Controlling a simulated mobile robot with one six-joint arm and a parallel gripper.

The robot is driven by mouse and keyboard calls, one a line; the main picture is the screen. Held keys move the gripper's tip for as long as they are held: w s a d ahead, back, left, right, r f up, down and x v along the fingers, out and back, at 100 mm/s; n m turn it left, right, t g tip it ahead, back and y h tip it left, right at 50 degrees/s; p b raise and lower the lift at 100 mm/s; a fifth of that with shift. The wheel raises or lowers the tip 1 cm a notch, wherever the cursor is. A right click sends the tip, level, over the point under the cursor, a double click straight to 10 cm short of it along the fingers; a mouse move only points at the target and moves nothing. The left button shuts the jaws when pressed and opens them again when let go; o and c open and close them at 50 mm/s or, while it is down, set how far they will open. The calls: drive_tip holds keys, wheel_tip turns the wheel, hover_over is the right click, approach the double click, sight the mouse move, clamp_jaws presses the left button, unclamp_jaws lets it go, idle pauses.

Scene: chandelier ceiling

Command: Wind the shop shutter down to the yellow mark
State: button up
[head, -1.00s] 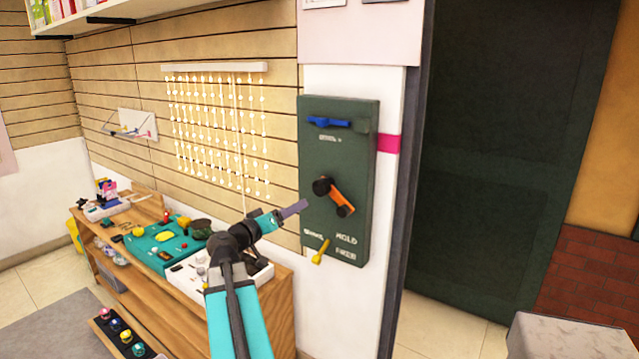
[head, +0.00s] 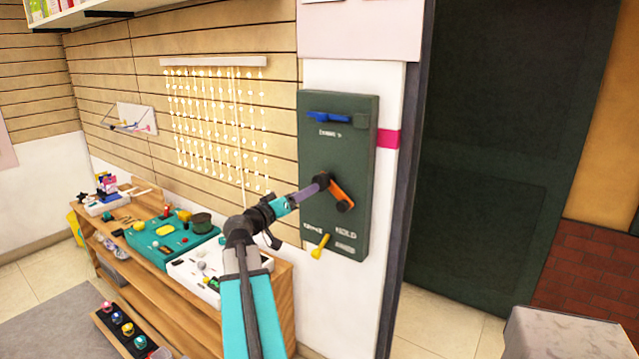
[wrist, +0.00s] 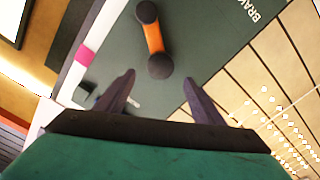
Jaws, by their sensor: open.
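A dark green control box (head: 318,158) is fixed to the white wall post. It carries an orange crank arm (head: 341,192) with a black knob (head: 322,180) at its upper left end and another black end at its lower right. My gripper (head: 311,189) is at the upper left knob. In the wrist view the open fingers (wrist: 160,84) point at this knob (wrist: 160,66), which shows just beyond and between the tips. Contact cannot be told. A large dark green surface (head: 490,150) stands at the right, possibly the shutter. I see no yellow mark on it.
The box also has a blue lever (head: 332,118) at the top and a yellow lever (head: 320,246) at the bottom. A wooden bench (head: 285,290) with trays stands left, beside my arm. A grey block (head: 560,335) is at lower right.

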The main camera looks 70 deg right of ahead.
sight(319, 184)
drive_tip(key=p+x, duration=0.2)
drive_tip(key=x, duration=0.8)
drive_tip(key=c, duration=1.5)
